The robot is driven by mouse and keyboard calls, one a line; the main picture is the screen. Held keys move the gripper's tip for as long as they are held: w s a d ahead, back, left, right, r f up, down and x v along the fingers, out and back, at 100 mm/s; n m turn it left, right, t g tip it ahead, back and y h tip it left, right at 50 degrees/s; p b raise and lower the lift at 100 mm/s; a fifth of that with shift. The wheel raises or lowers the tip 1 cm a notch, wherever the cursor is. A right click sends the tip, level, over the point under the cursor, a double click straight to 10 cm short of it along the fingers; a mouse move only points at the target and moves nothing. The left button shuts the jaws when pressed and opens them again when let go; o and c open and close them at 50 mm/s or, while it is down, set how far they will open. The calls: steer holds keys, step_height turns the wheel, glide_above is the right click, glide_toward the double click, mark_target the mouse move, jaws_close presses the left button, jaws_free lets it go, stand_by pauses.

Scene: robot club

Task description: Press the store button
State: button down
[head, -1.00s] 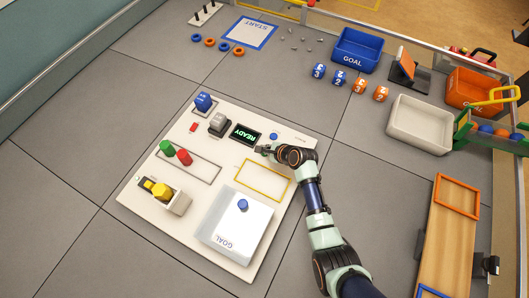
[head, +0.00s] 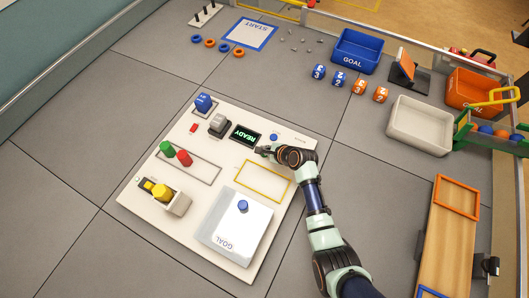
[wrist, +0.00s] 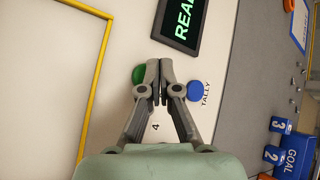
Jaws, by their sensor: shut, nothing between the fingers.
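My gripper (head: 262,150) is shut and empty over the white panel (head: 225,172), just below the display (head: 245,134) that reads READY. In the wrist view its closed fingertips (wrist: 160,66) point toward the display (wrist: 179,22). A green button (wrist: 138,75) lies right beside the fingers on the left, partly covered by them; no label for it shows. A blue button (wrist: 195,91) labelled TALLY lies on the right, and it also shows in the head view (head: 273,137). No button with a readable store label is in view. I cannot tell whether the fingers touch the panel.
Blue and orange cubes (head: 338,79) stand beyond the panel.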

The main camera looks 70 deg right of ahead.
steer(key=shift+f, duration=0.15)
steer(key=shift+f, duration=0.3)
steer(key=shift+f+b, duration=0.35)
steer(key=shift+f, duration=0.1)
stand_by(0.7)
steer(key=shift+r, duration=0.1)
steer(key=shift+r+p, duration=0.8)
steer(key=shift+p, duration=0.25)
step_height(320, 180, up, 5)
steer(key=p, duration=0.5)
steer(key=shift+r+p, duration=0.1)
steer(key=shift+p, duration=0.2)
